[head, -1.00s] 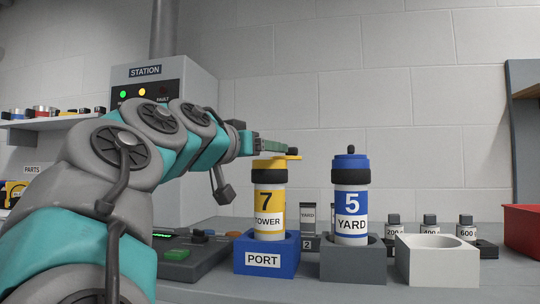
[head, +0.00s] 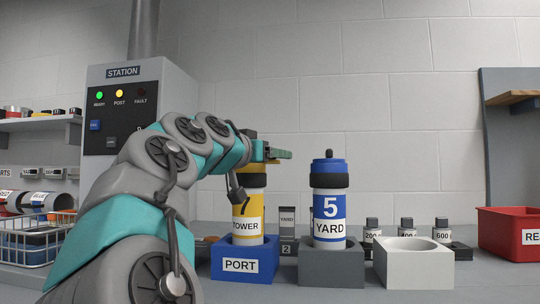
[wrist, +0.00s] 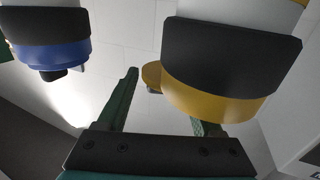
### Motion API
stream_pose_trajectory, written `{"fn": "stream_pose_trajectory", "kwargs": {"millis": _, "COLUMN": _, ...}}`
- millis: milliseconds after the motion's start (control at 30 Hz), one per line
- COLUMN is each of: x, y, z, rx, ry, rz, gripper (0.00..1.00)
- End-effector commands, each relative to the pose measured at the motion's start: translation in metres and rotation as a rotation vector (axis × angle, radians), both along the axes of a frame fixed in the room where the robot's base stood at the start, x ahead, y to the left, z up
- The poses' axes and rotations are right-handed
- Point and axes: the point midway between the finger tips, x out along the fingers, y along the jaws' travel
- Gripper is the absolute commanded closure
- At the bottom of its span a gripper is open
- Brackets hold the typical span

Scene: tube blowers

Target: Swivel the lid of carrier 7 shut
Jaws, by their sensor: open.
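Carrier 7 (head: 248,226) is a yellow tube with a black collar, upright in the blue PORT block (head: 228,262). Its yellow lid (wrist: 212,105) shows in the wrist view at the tube's end, with a small yellow tab (wrist: 151,74) sticking out to the left. In the head view my arm hides most of the lid. My gripper (head: 284,154) is open at lid height, its fingers pointing right. In the wrist view one finger is left of the tab, and the other is partly hidden by the lid. I cannot tell whether either touches it.
Blue carrier 5 (head: 329,207) stands upright in a grey block (head: 331,271), close to the right. An empty white holder (head: 412,268) and several weights stand farther right, then a red bin (head: 512,234). The station box (head: 130,105) is behind my arm.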

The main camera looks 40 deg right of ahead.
Motion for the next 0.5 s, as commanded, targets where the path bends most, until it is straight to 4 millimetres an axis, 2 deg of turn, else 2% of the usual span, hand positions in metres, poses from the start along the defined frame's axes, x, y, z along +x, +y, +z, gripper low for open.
{"fn": "stream_pose_trajectory", "kwargs": {"millis": 200, "x": 0.0001, "y": 0.0006, "z": 0.0008, "rx": -0.002, "ry": -0.001, "rz": 0.001, "gripper": 0.35}}
{"fn": "stream_pose_trajectory", "kwargs": {"millis": 500, "x": 0.0001, "y": 0.0009, "z": 0.0010, "rx": -0.003, "ry": -0.001, "rz": 0.001, "gripper": 0.69}}
